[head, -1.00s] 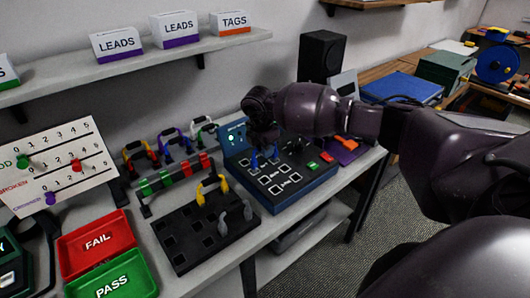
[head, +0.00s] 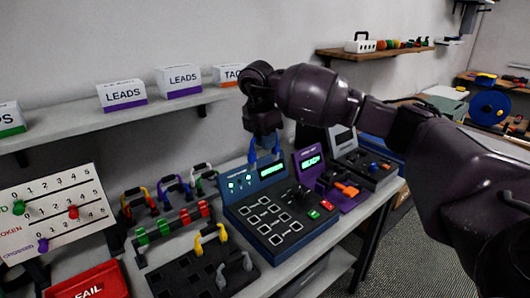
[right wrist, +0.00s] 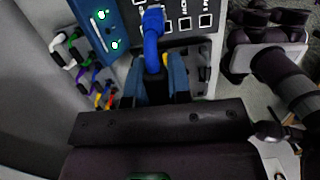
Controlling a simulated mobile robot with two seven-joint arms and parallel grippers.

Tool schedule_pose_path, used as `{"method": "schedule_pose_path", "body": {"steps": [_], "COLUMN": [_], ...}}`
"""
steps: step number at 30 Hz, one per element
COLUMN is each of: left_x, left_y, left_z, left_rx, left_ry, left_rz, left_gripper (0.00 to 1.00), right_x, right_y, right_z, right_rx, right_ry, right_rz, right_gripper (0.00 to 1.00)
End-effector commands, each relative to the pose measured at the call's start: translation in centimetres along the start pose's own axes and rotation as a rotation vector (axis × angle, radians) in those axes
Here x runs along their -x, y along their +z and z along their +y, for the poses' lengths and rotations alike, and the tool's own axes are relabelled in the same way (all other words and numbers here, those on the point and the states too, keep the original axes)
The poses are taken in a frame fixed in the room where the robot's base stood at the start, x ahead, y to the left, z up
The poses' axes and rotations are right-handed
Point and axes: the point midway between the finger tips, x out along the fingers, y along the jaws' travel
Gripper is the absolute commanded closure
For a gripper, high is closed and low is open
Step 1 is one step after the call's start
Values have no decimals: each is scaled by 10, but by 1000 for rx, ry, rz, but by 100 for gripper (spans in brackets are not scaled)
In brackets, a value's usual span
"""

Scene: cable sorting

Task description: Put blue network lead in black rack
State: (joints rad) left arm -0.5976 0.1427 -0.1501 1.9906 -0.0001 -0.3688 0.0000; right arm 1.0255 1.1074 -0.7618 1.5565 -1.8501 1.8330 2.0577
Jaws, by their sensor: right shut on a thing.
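The blue network lead (right wrist: 152,45) is a curved blue loop between my right gripper's fingers in the right wrist view. My right gripper (head: 265,152) is shut on it and holds it above the back part of the blue tester box (head: 280,238). In the head view the lead is mostly hidden by the gripper. The black rack (head: 170,281) lies to the left of the tester, low in the head view, partly cut off by the bottom edge. A yellow lead (head: 211,236) and a grey lead (head: 236,268) stand in it. My left gripper is not in view.
A rail with green and red blocks (head: 176,226) stands behind the rack. Yellow, purple and white leads stand further back. A red FAIL tray (head: 88,283) lies left of the rack. A purple device (head: 318,178) stands right of the tester. A shelf (head: 110,121) hangs above.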

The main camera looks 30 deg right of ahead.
Motion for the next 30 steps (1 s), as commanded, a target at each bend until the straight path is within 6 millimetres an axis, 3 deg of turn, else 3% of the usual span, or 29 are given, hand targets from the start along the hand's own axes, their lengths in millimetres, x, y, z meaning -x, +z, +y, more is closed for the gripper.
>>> {"method": "schedule_pose_path", "body": {"steps": [18,30], "left_x": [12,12], "left_y": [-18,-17], "left_z": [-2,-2], "left_rx": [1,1], "left_ry": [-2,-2], "left_rz": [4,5], "left_gripper": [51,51], "right_x": [32,30], "right_y": [5,5], "right_z": [0,0], "right_rx": [0,-1], "right_ry": [2,0], "right_rz": [1,0], "right_gripper": [100,100]}}
